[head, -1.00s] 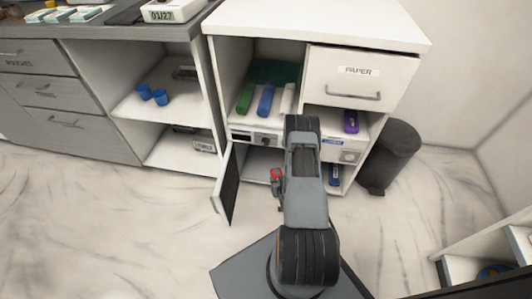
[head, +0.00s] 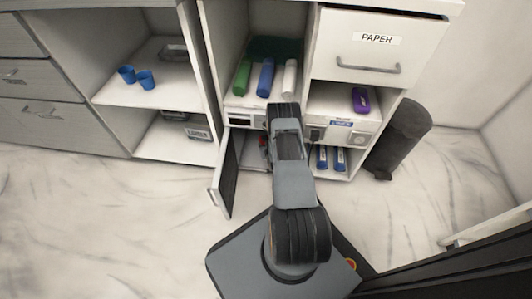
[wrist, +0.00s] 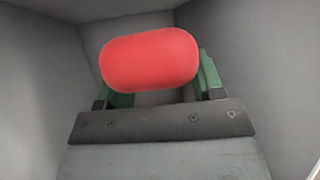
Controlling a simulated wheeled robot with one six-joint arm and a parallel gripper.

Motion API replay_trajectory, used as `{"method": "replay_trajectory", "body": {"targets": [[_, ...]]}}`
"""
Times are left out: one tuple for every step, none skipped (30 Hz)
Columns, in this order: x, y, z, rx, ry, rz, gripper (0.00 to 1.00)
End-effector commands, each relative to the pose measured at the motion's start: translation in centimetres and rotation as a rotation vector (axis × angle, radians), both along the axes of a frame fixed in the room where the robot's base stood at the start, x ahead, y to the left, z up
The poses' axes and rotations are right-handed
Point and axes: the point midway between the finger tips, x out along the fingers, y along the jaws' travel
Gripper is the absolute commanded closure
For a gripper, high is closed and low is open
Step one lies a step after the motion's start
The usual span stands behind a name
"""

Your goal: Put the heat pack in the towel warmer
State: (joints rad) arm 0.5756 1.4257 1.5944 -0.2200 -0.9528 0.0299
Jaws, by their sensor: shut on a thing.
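The red, rounded heat pack (wrist: 150,60) lies crosswise between the green fingers of my gripper (wrist: 155,88), which is shut on it. Grey walls surround it in the wrist view. In the head view only a small red bit (head: 263,146) shows beside my arm, at the opening of the towel warmer. The towel warmer (head: 240,119) is the low left unit of the white cabinet, with a control panel on top. Its dark-faced door (head: 229,175) stands open to the left. My arm hides much of its inside and my gripper in the head view.
Green (head: 242,77), blue (head: 265,78) and white (head: 290,78) rolls lie on the shelf above. A purple item (head: 360,99) and blue bottles (head: 339,159) are in the right compartments. A dark bin (head: 398,140) stands right. The floor left of the door is clear.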

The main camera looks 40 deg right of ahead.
Motion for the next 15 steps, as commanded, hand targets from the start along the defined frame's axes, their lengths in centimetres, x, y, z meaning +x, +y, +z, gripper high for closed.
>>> {"method": "replay_trajectory", "body": {"targets": [[0.4, -0.1, -0.7, -0.001, -0.003, 0.001, 0.69], [0.6, -0.2, -0.8, -0.001, -0.003, 0.001, 0.69], [0.7, -0.2, -1.0, 0.0, -0.002, 0.001, 0.69], [0.8, -0.3, -1.1, 0.0, -0.001, 0.002, 0.69], [0.9, -0.3, -1.1, 0.0, -0.001, 0.002, 0.69], [1.0, -0.3, -1.2, -0.001, -0.002, 0.002, 0.69], [1.0, -0.3, -1.2, -0.001, -0.002, 0.002, 0.69], [1.1, -0.3, -1.3, -0.001, -0.002, 0.002, 0.69], [1.2, -0.4, -1.4, 0.0, -0.002, 0.003, 0.69], [1.3, -0.4, -1.6, 0.0, -0.002, 0.003, 0.69], [1.4, -0.4, -1.9, -0.001, -0.002, 0.004, 0.69], [1.6, -0.5, -2.3, -0.001, -0.002, 0.004, 0.69], [1.5, -0.5, -2.7, -0.001, -0.001, 0.004, 0.69], [1.5, -0.5, -3.2, 0.0, 0.0, 0.004, 0.69], [1.5, -0.4, -3.8, 0.001, 0.001, 0.003, 0.69]]}}
